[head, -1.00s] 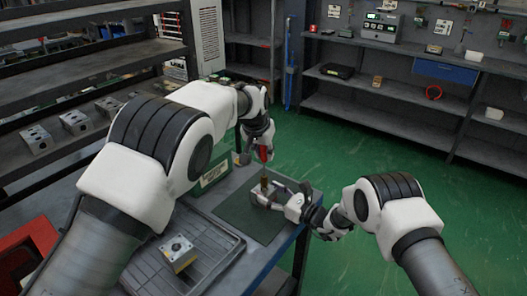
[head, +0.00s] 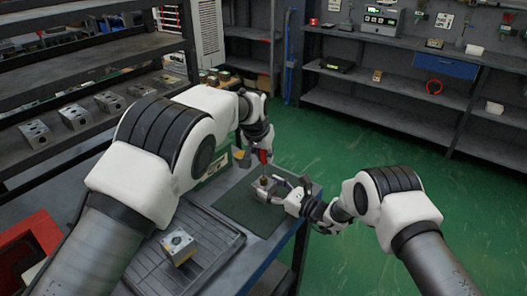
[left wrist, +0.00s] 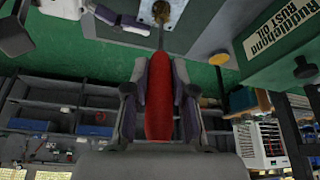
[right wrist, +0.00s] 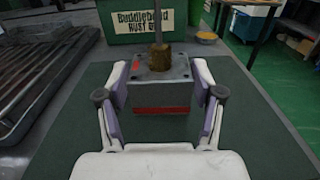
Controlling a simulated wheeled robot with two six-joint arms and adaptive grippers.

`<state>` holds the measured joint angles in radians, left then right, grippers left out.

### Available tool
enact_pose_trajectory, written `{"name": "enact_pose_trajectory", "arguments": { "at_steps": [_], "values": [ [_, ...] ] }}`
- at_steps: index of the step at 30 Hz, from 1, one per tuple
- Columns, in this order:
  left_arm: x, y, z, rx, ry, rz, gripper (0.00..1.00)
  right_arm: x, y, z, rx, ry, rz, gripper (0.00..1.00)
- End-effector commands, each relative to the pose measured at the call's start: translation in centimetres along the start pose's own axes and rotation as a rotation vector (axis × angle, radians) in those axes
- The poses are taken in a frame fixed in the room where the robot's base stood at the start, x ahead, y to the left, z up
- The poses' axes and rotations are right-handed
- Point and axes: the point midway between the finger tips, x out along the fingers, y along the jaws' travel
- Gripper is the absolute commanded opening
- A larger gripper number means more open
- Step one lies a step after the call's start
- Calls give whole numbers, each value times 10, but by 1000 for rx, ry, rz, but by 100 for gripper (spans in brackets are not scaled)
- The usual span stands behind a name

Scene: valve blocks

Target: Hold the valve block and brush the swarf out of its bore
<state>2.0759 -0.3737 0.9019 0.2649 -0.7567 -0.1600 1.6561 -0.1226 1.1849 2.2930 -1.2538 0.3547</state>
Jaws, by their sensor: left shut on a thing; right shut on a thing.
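The valve block (head: 265,192) sits on the dark green mat (head: 240,213); in the right wrist view the grey block (right wrist: 160,95) has a red stripe low on its near side. My right gripper (right wrist: 163,98) is shut on it, one finger on each side. My left gripper (left wrist: 158,88) is shut on the brush's red handle (left wrist: 158,105), above the block, with the brush pointing down. The brown bristles (right wrist: 159,58) stand upright at the block's top, their upper part showing; the lower end is hidden, apparently in the bore.
A second block (head: 179,244) lies on the black ribbed tray (head: 207,222). A green labelled box (right wrist: 185,25) stands behind the mat, with a yellow-topped container (right wrist: 206,38) beside it. Several blocks sit on the left rack (head: 72,115). The table edge is close on the right.

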Motion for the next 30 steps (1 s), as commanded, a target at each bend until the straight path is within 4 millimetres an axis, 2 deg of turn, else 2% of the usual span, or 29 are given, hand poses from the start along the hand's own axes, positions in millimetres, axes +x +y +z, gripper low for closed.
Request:
{"name": "enact_pose_trajectory", "arguments": {
  "at_steps": [8, 23, 30],
  "values": [
    [9, 0, 4, 0, -3, 0, 0, 0, 0, 1, -1, -2, 0, 10],
    [-12, 0, -5, 0, 2, 0, 0, 0, 0, 0, 0, 0, 0, 10],
    [-8, 0, -4, 0, 1, 0, 0, 0, 0, 0, 0, 0, 0, 10]
  ]
}}
